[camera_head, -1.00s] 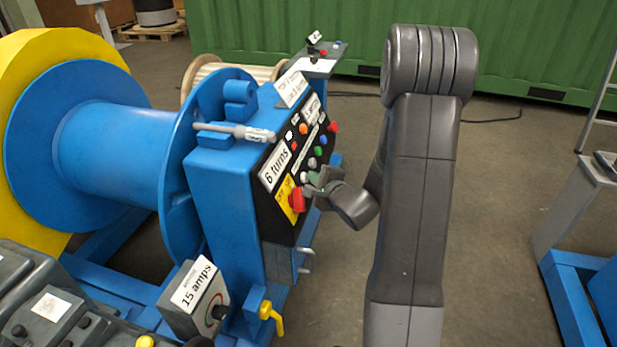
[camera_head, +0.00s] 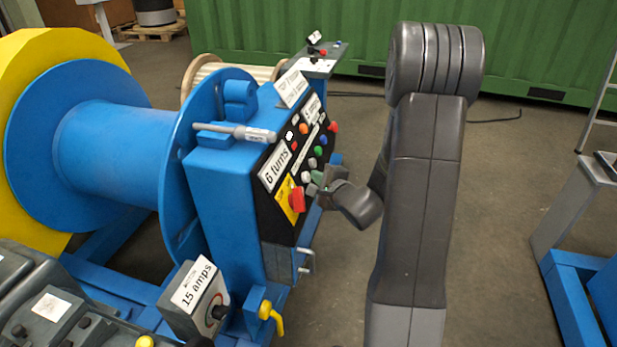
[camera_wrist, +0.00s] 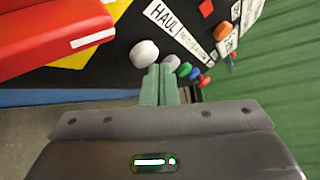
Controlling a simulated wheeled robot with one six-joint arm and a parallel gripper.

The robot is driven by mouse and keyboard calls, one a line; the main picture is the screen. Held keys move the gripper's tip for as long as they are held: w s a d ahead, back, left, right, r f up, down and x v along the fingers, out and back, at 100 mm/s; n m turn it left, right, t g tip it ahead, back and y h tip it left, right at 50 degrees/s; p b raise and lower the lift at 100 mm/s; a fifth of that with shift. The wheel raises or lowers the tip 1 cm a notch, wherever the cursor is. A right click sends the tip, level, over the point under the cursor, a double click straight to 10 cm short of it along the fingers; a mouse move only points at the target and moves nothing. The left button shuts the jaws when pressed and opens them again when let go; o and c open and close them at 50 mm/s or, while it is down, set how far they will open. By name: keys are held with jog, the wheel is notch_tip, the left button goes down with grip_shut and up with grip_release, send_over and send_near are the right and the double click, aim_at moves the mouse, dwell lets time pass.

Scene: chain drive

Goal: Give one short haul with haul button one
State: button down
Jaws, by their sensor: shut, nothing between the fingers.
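The black control panel (camera_head: 280,215) on the blue winch housing carries a column of coloured buttons. In the wrist view a label reading HAUL (camera_wrist: 163,17) lies above two pale buttons, a larger white one (camera_wrist: 143,53) and a smaller grey-white one (camera_wrist: 171,62). I cannot read which of them is haul button one. My gripper (camera_wrist: 160,70) is shut and empty, its green fingers pointing at the panel between these two buttons. I cannot tell whether the tips touch anything. In the head view my gripper (camera_head: 317,184) is at the panel's right edge. A display reads 6 turns (camera_head: 274,167).
A large red switch handle (camera_head: 298,197) is close to my gripper, also large in the wrist view (camera_wrist: 45,35). Green (camera_wrist: 184,69), blue (camera_wrist: 194,74) and red (camera_wrist: 205,81) buttons lie beyond the fingers. A meter (camera_head: 196,295) reads 15 amps. Open floor is to the right.

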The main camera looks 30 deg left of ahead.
jog(key=shift+w+d+r, duration=0.1)
jog(key=shift+d+r, duration=0.05)
jog(key=shift+d, duration=0.2)
jog(key=shift+w+d+r+p, duration=0.2)
jog(key=shift+d+r, duration=0.2)
jog(key=shift+d, duration=0.35)
jog(key=shift+w+d+r+p, duration=0.15)
jog(key=shift+d+r, duration=0.2)
jog(key=shift+d, duration=0.35)
jog(key=shift+w+d+r+p, duration=0.2)
jog(key=shift+d+r, duration=0.2)
jog(key=shift+d, duration=0.35)
jog(key=p, duration=0.1)
jog(key=a, duration=0.1)
jog(key=a+p, duration=0.1)
jog(key=shift+s+f+p, duration=0.25)
jog(key=shift+f+p, duration=0.05)
jog(key=shift+p, duration=0.9)
jog(key=shift+w+d+r+p, duration=0.2)
jog(key=shift+d+r, duration=0.15)
jog(key=shift+d, duration=0.55)
jog(key=shift+w+d+r+p, duration=0.1)
jog(key=shift+w+d+r, duration=0.25)
jog(key=shift+d, duration=0.5)
jog(key=shift+w+d+r+p, duration=0.15)
jog(key=shift+d+r, duration=0.25)
jog(key=shift+d, duration=0.5)
